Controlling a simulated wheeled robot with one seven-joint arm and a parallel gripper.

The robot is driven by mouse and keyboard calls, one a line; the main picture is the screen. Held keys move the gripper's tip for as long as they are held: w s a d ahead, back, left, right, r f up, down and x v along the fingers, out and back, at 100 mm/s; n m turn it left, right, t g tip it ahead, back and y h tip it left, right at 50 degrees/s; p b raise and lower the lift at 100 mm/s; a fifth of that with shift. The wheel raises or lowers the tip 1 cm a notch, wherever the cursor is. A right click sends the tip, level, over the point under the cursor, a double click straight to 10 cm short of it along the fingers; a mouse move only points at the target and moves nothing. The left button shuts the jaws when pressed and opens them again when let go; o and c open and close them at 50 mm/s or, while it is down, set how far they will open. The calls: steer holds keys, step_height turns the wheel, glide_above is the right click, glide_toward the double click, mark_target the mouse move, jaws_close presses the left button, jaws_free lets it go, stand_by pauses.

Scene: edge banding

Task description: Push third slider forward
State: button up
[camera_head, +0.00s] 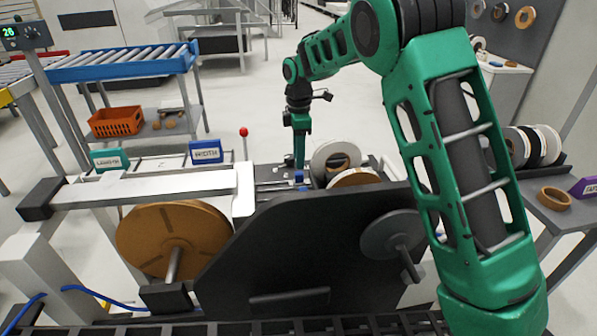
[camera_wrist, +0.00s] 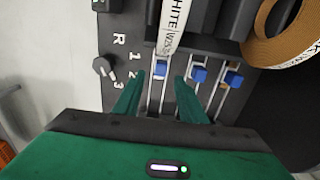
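Three blue slider knobs show in the wrist view, each on a rail: a left slider (camera_wrist: 160,69), a middle slider (camera_wrist: 198,74) and a right slider (camera_wrist: 235,77). No number is readable on the sliders themselves, so I cannot tell which end the count starts from. My gripper (camera_wrist: 159,77) is open, its two green fingers apart. The left knob appears between the fingertips; contact cannot be judged. The middle and right knobs are to the right of the fingers. In the head view my gripper (camera_head: 299,160) points down over the machine, by a small blue knob (camera_head: 299,177).
A black selector knob (camera_wrist: 103,67) stands beside printed R, 1, 2, 3. A white labelled band (camera_wrist: 172,28) and a brown tape roll (camera_wrist: 285,35) lie beyond the sliders. A large brown reel (camera_head: 172,238) and a dark panel (camera_head: 310,245) are in front.

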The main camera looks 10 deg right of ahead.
mark_target(299, 172)
step_height(299, 172, down, 6)
stand_by(0.4)
jaws_close()
